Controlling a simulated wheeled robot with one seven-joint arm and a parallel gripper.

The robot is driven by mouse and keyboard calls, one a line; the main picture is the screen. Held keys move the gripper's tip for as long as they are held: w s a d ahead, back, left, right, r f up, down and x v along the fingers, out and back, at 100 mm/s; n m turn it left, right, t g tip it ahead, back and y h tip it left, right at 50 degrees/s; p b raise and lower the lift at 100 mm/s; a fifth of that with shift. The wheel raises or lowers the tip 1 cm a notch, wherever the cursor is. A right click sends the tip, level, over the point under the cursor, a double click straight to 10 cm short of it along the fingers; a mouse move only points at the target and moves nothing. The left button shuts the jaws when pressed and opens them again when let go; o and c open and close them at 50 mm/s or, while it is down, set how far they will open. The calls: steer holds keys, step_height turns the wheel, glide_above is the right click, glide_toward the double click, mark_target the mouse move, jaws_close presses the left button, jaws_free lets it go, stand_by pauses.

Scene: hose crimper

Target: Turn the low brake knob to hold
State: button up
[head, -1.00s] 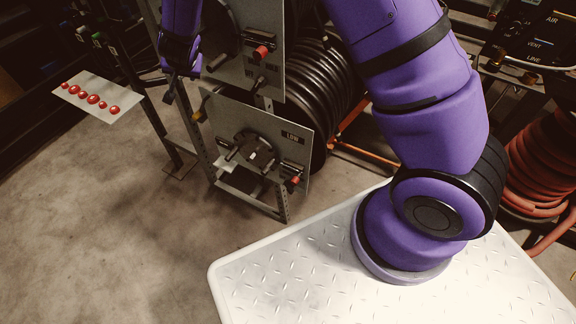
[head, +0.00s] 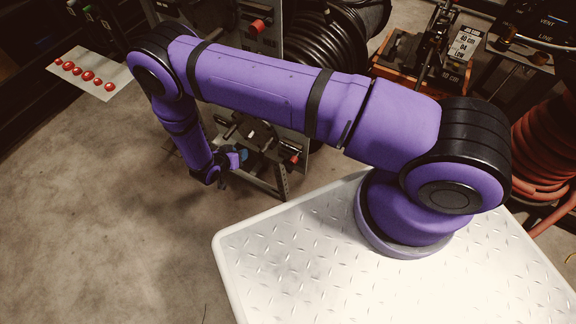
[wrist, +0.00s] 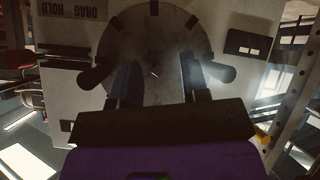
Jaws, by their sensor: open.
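The low brake knob, a small red-tipped knob (head: 293,158), sits at the right side of the lower reel panel in the head view. My gripper (head: 240,158) is in front of that panel, left of the knob, and partly hidden by my wrist. In the wrist view my gripper (wrist: 160,78) is open and empty, its two dark fingers in front of a round hub disc (wrist: 153,30) with dark handles. I cannot tell whether they touch it. The knob is not clearly visible in the wrist view.
A second red knob (head: 259,26) is on the upper reel panel. A black hose coil (head: 320,45) is behind the panels. Open floor (head: 100,220) lies in front of the lower panel.

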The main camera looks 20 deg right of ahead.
mark_target(286, 169)
steer(key=s+d+f+h, duration=0.4)
steer(key=s+d+f, duration=0.3)
steer(key=s+f, duration=0.25)
steer(key=shift+g, duration=0.3)
steer(key=x, duration=1)
steer(key=shift+s+d+r, duration=0.2)
steer(key=shift+d+r, duration=0.05)
steer(key=shift+d, duration=0.2)
steer(key=c, duration=0.6)
